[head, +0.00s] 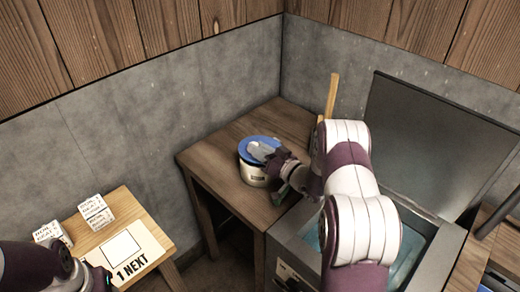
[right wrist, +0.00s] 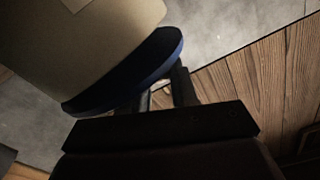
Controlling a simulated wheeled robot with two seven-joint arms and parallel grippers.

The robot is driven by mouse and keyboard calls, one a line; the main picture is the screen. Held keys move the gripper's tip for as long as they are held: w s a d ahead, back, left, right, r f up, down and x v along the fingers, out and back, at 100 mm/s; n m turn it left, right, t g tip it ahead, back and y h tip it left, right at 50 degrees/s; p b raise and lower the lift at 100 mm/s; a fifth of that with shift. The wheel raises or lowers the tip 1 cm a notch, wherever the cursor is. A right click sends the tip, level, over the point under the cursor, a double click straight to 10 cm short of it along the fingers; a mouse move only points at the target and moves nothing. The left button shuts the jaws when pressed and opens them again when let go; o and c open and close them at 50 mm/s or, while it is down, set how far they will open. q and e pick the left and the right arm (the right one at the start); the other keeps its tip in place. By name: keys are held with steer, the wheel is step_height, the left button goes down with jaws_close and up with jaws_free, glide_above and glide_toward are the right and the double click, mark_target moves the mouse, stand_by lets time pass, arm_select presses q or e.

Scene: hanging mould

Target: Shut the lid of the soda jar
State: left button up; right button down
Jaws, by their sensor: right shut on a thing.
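The soda jar (head: 254,177) is a squat cream jar with a small dark label, upright on the wooden side table. Its blue lid (head: 250,143) is at the top of the jar; a pale grey patch shows on it, and I cannot tell whether it is fully seated. My right gripper (head: 277,157) reaches in from the right at lid height, shut at the lid's edge. In the right wrist view the blue lid (right wrist: 150,66) lies against the cream jar body (right wrist: 85,45), beside my dark fingers (right wrist: 166,92). The contact is partly hidden. Only part of my left arm shows at lower left.
The side table (head: 222,132) stands in the wall corner, with an upright wooden stick (head: 332,94) behind my arm. A grey chest (head: 425,240) with a raised dark lid (head: 425,140) is at right.

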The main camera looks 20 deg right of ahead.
steer(key=shift+a+f, duration=0.1)
steer(key=shift+f, duration=0.05)
steer(key=c, duration=0.9)
jaws_free()
steer(key=b+v, duration=0.1)
steer(key=v, duration=1.1)
steer(key=shift+s, duration=0.35)
